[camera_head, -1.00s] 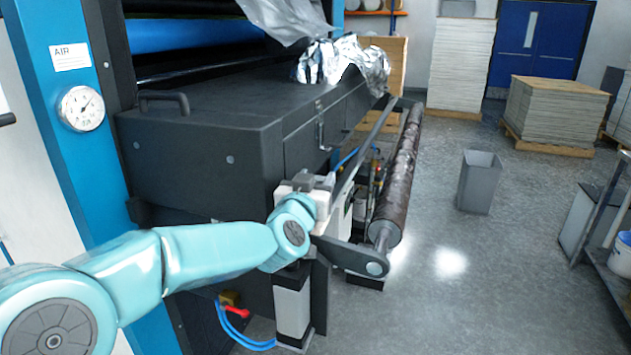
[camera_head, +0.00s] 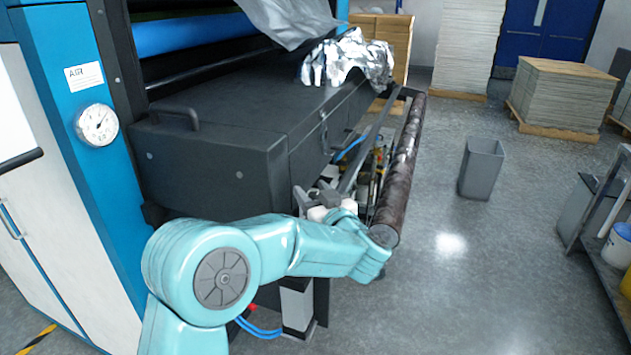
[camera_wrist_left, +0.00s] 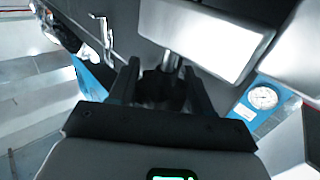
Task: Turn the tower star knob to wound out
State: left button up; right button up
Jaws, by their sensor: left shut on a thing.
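My left gripper (camera_head: 318,196) is at the front of the dark machine housing, just under its right-hand corner and left of the brown roller. In the left wrist view its two dark fingers (camera_wrist_left: 162,84) stand on either side of a dark knob-like part (camera_wrist_left: 160,90); a short metal shaft (camera_wrist_left: 172,62) runs from it toward the machine. The gripper is shut on this part, which I take for the star knob. Its star shape and any marks are hidden by the fingers and shadow. In the head view the knob is hidden by my wrist. My right gripper is not in view.
The machine's dark housing (camera_head: 215,150) is close above the gripper. The brown roller (camera_head: 400,180) and its bar run along the right. An air gauge (camera_head: 97,125) sits on the blue post. A grey bin (camera_head: 482,168) stands on the open floor, with a shelf at far right.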

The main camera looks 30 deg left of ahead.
pick_arm(q)
jog(key=n+g+y+p, duration=0.1)
jog(key=g, duration=0.1)
jog(key=n+g+p, duration=0.2)
jog(key=g, duration=0.1)
jog(key=n+g+y+p, duration=0.1)
jog(key=n+g, duration=0.1)
jog(key=g, duration=0.1)
jog(key=shift+s+a+r+y, duration=0.15)
jog(key=shift+s+r+y, duration=0.05)
jog(key=shift+s+y, duration=0.15)
jog(key=shift+s+f+n+g+p, duration=0.1)
jog(key=shift+s+n+g+p, duration=0.05)
jog(key=shift+n+g+p, duration=0.85)
jog(key=shift+s+f+n+g+p, duration=0.1)
jog(key=shift+n+g+p, duration=0.45)
jog(key=shift+g, duration=0.75)
jog(key=shift+n, duration=0.25)
jog(key=o, duration=1)
